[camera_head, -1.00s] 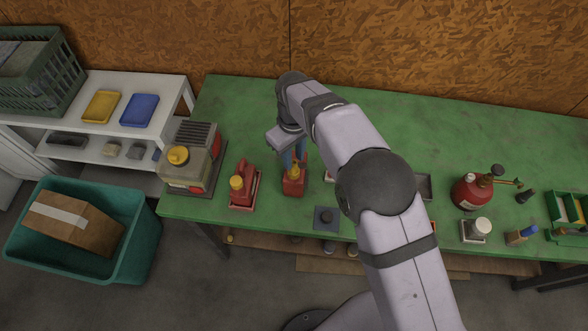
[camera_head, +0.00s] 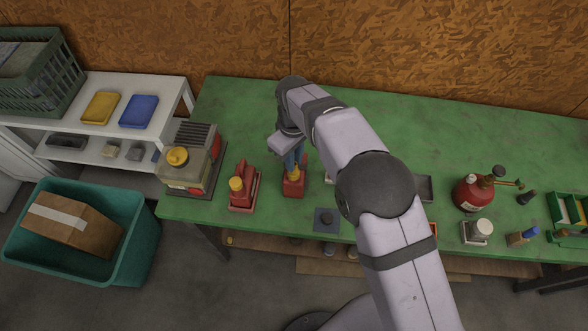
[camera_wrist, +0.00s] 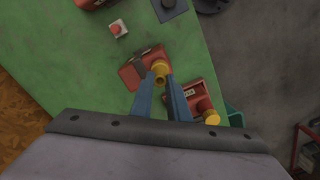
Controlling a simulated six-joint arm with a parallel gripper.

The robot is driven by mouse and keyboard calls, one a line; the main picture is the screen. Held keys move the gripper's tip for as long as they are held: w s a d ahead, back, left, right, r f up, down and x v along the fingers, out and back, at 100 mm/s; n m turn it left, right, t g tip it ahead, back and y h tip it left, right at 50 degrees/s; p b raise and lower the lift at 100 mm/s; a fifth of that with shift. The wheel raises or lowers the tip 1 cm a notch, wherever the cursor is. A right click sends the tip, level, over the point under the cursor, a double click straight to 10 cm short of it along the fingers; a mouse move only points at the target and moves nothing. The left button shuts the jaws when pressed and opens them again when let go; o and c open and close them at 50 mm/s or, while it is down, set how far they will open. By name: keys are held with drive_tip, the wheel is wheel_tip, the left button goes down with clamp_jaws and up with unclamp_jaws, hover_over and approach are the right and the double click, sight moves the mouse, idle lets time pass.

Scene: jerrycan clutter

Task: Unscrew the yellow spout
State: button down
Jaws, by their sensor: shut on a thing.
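A red jerrycan (camera_head: 293,187) stands upright near the front edge of the green bench. It also shows in the wrist view (camera_wrist: 131,76). Its yellow spout (camera_wrist: 160,70) is on top of it. My gripper (camera_wrist: 160,79) has blue fingers, one on each side of the spout, shut on it from above. In the head view my gripper (camera_head: 294,166) is over the can, and its fingers hide part of the spout. The can still rests on the bench.
A second red can with a yellow cap (camera_head: 236,184) stands in a tray close to the left. A dark square pad (camera_head: 327,219) lies in front right. The back of the bench (camera_head: 245,110) is clear.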

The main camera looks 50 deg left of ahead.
drive_tip(key=n, duration=0.3)
drive_tip(key=shift+n, duration=0.4)
drive_tip(key=shift+n, duration=0.9)
drive_tip(key=n, duration=0.3)
drive_tip(key=shift+r+n, duration=0.1)
drive_tip(key=shift+n, duration=0.2)
drive_tip(key=n, duration=0.2)
drive_tip(key=shift+n, duration=1.3)
